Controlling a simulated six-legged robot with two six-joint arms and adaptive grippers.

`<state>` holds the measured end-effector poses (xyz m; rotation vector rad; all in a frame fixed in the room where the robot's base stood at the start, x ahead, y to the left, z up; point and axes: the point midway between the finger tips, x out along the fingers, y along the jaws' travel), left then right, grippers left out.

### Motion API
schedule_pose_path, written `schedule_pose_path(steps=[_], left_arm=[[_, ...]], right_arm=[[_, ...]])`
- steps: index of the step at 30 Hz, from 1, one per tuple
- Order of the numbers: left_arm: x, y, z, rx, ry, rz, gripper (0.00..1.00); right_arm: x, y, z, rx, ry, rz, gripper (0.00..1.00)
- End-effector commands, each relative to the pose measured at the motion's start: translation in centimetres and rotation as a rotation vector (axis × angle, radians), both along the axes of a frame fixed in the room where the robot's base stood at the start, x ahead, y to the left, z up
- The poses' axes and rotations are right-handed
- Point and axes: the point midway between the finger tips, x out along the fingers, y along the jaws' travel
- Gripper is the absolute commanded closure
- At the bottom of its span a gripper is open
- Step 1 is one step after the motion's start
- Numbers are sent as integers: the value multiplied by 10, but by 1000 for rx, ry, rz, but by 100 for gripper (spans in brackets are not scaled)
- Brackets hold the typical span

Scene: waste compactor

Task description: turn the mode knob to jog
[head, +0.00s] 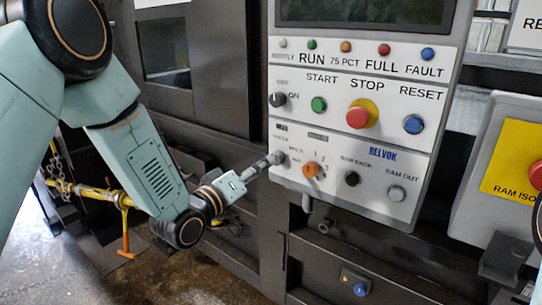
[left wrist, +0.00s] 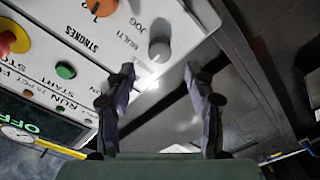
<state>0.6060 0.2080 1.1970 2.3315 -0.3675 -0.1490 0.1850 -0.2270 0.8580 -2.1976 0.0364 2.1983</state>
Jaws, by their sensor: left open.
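The mode knob is a small grey knob (left wrist: 159,50) beside the printed words MULTI and JOG in the left wrist view. Contact cannot be told. My right gripper is not in view.
Close to the knob is an orange strokes knob (head: 312,169); a black knob (head: 352,178) lies further right. Above are the green start button (head: 318,104) and red stop button (head: 358,117). A yellow isolator plate (head: 512,158) stands at right. Free space lies below the panel.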

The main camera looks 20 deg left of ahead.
Motion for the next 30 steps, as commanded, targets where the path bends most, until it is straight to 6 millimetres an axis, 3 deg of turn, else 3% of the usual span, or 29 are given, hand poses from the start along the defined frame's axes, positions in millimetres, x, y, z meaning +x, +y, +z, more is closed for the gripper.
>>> schedule_pose_path(steps=[6, 12, 24, 30], left_arm=[[32, -13, 0, 4, -1, -4, 46], [51, -17, -1, 2, 1, -1, 46], [57, -16, -1, 1, 3, 1, 47], [57, -16, -1, 2, 2, 0, 64]], right_arm=[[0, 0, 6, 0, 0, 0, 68], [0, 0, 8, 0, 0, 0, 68], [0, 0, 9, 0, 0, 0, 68], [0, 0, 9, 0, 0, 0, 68]])
